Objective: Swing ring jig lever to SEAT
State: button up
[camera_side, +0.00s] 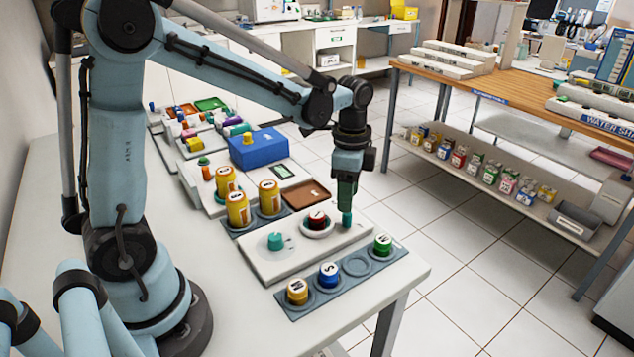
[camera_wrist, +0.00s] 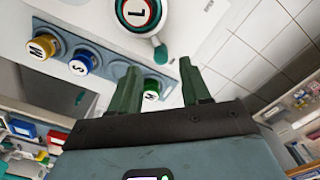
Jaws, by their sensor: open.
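The ring jig is a white plate (camera_side: 290,262) near the table's front right corner. It carries a round seat with a dark red-topped piece (camera_side: 317,219). That piece shows in the wrist view as a disc (camera_wrist: 138,12) with a red and teal rim. A teal lever knob (camera_side: 347,219) stands at the plate's right end; in the wrist view it (camera_wrist: 160,52) sticks out below the disc. My gripper (camera_side: 346,204) points down just above the knob. Its two green fingers are apart and empty (camera_wrist: 158,72), with the knob between and beyond their tips. Contact cannot be told.
A grey rack (camera_side: 335,282) in front holds yellow, blue (camera_side: 329,274) and green-topped (camera_side: 383,244) jars, with one empty recess. A teal knob (camera_side: 276,241) stands on the plate's left.

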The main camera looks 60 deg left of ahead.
notch_tip(320, 180, up, 7)
dwell(0.3)
jog(key=s+d+f+n+t, duration=0.1)
jog(key=s+d+n+t, duration=0.1)
jog(key=s+n+t, duration=0.5)
jog(key=s+n, duration=0.2)
jog(key=n, duration=0.1)
jog(key=shift+s+f, duration=0.25)
jog(key=shift+f, duration=0.05)
